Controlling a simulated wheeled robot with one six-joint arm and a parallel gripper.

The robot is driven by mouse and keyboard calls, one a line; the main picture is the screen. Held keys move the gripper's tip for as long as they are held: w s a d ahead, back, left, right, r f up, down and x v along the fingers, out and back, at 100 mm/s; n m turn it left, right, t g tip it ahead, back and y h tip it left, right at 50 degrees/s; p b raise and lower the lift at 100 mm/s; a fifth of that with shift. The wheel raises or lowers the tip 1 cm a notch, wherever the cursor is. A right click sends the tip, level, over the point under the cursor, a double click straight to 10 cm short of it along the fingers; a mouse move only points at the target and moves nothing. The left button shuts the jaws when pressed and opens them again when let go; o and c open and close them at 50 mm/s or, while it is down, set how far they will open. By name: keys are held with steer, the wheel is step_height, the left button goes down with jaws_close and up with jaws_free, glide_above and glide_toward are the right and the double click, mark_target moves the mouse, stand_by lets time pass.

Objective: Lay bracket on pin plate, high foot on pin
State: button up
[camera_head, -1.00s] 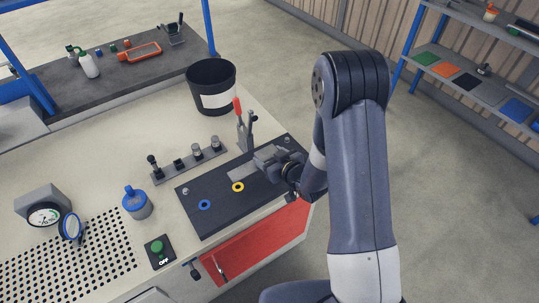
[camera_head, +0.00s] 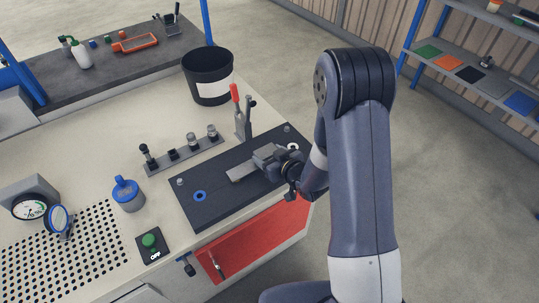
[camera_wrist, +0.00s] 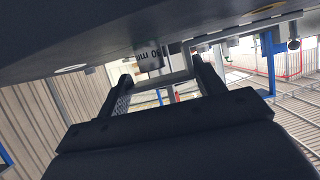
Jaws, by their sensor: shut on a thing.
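The dark pin plate (camera_head: 222,207) lies on the bench, with a blue ring (camera_head: 199,196) on its left part and a white ring (camera_head: 293,147) at its right. Small pins stand near its left (camera_head: 180,182) and far right (camera_head: 287,128) corners. My gripper (camera_head: 264,162) is shut on the grey bracket (camera_head: 242,172), which reaches left over the plate's middle. Whether the bracket touches the plate cannot be told. The wrist view is upside down; my gripper (camera_wrist: 165,88) shows there with the grey bracket (camera_wrist: 178,77) between its fingers. Which foot is high is unclear.
A red-handled toggle clamp (camera_head: 242,115) stands at the plate's back edge. A rail with several posts (camera_head: 183,153) lies behind left, a black bin (camera_head: 208,78) farther back.

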steer(key=shift+f+b, duration=0.55)
steer(key=shift+b, duration=0.15)
stand_by(0.4)
steer(key=o, duration=1.4)
steer(key=shift+c, duration=0.2)
steer(key=v, duration=1.1)
steer(key=shift+b, duration=0.4)
steer(key=shift+w+f, duration=0.1)
steer(key=shift+w, duration=0.05)
steer(key=p+x, duration=0.1)
steer(key=x, duration=0.9)
steer(key=shift+w+a+f, duration=0.1)
steer(key=shift+w+a, duration=0.2)
steer(key=shift+r, duration=0.3)
steer(key=shift+s+f, duration=0.1)
